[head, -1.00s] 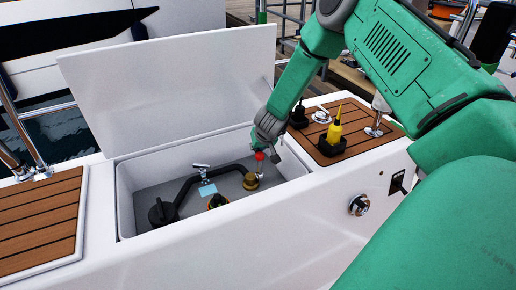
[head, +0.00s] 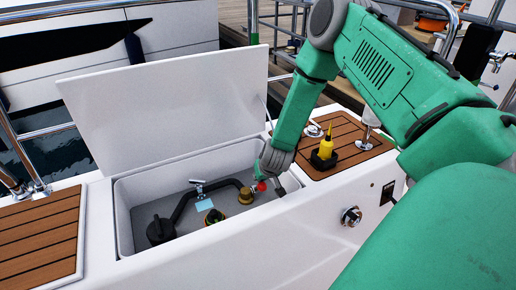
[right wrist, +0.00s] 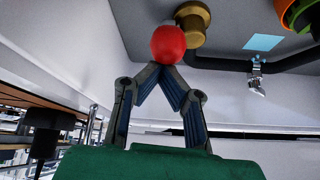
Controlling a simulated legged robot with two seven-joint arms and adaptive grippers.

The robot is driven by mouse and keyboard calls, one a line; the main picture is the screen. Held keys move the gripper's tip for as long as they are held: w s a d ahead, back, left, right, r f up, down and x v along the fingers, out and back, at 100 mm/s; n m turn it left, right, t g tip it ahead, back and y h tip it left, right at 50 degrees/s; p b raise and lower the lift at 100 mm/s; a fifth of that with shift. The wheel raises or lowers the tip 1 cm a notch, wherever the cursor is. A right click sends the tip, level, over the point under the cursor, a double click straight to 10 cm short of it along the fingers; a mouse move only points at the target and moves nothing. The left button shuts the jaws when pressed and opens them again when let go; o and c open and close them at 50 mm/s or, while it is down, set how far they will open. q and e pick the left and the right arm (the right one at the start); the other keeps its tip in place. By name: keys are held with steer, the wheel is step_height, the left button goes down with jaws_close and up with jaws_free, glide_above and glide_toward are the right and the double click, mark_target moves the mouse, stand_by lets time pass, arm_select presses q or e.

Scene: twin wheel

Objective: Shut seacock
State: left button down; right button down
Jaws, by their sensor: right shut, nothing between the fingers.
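The seacock is a brass fitting (head: 245,195) low in the open white locker, with a lever ending in a red ball knob (head: 262,186). The lever leans over to the right of the fitting. My right gripper (head: 274,178) is inside the locker's right end, right beside the knob. In the right wrist view the red knob (right wrist: 168,44) sits just past the fingertips of my right gripper (right wrist: 166,72), which meet with nothing between them. They look touching or nearly touching the knob. The brass fitting (right wrist: 193,20) is behind it. My left gripper is out of view.
The locker lid (head: 165,105) stands raised behind the opening. A black hose (head: 183,205) and a round black cap (head: 160,230) lie in the locker. The locker walls are close around my gripper.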

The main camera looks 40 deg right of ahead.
steer(key=shift+s+a+f, duration=0.15)
steer(key=shift+s+f, duration=0.15)
steer(key=shift+s, duration=0.2)
steer(key=shift+s+a+f, duration=0.15)
steer(key=shift+s+f, duration=0.1)
steer(key=shift+s, duration=0.2)
steer(key=shift+p, duration=0.3)
